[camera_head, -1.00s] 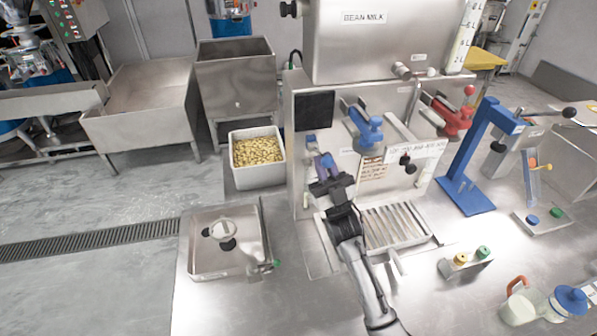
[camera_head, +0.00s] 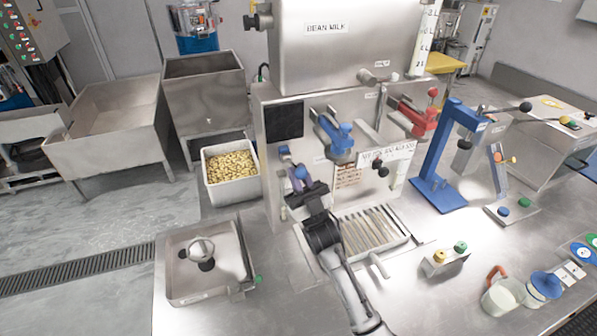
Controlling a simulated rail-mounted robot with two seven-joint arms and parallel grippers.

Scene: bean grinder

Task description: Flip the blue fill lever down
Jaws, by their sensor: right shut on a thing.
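A small blue lever (camera_head: 300,173) with a bluish-purple end sticks out from the lower left of the steel machine's front. My right gripper (camera_head: 306,187) is at this lever and shut on it. The dark gripper body hides the lever's lower part, so the exact contact is hard to see. A small blue fitting (camera_head: 284,151) sits just above the lever. My left gripper is not in view.
The machine (camera_head: 310,105) also carries a larger blue tap (camera_head: 336,138) and a red tap (camera_head: 415,118) to the right. A drip grate (camera_head: 370,230) lies beside my arm. A steel box (camera_head: 205,262) stands left and a bean bin (camera_head: 230,172) behind it.

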